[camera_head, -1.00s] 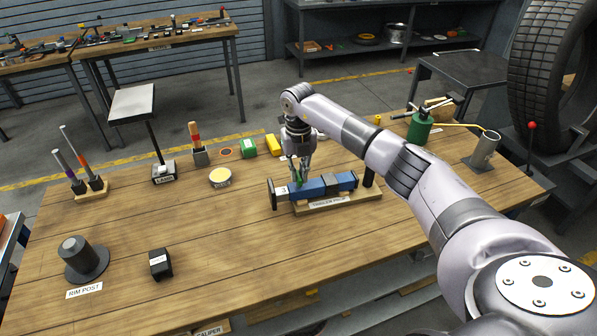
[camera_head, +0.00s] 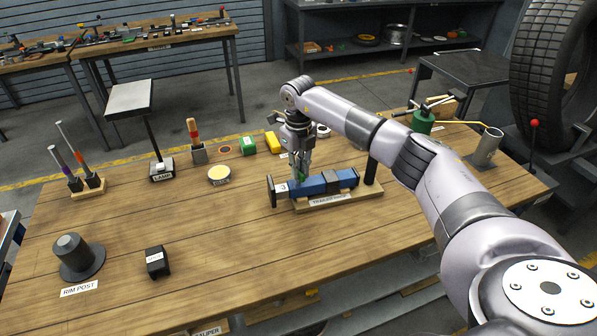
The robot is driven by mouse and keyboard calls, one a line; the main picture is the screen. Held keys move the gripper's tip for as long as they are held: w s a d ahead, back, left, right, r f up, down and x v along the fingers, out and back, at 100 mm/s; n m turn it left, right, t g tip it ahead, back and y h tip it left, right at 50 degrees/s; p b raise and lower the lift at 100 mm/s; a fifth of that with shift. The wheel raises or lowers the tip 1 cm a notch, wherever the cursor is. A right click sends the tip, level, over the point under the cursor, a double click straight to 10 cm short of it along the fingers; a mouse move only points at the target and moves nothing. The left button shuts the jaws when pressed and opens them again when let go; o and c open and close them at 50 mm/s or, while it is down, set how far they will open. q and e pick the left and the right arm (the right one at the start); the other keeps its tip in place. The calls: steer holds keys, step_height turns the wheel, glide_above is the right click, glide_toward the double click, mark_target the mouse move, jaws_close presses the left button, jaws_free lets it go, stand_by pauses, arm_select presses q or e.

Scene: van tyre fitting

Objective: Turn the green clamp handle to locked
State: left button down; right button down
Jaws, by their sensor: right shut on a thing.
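The blue clamp (camera_head: 318,185) lies on a wooden base with a label at the middle right of the workbench. The green clamp handle (camera_head: 302,179) shows only as a small patch on top of the blue body. My right gripper (camera_head: 302,177) points down from above and is shut on the green handle; its fingers hide most of it, so its exact angle cannot be told. My left gripper is not in view.
A black post (camera_head: 371,174) stands at the right end of the clamp base. The bench front is clear.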

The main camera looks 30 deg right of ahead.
steer(key=n+b, duration=0.2)
steer(key=n, duration=0.4)
steer(key=n+b, duration=0.1)
steer(key=n, duration=0.3)
steer(key=shift+n, duration=1.5)
steer(key=shift+r+n, duration=0.1)
steer(key=shift+n, duration=0.2)
steer(key=c, duration=1.6)
jaws_free()
steer(key=shift+c, duration=0.2)
step_height(320, 180, up, 12)
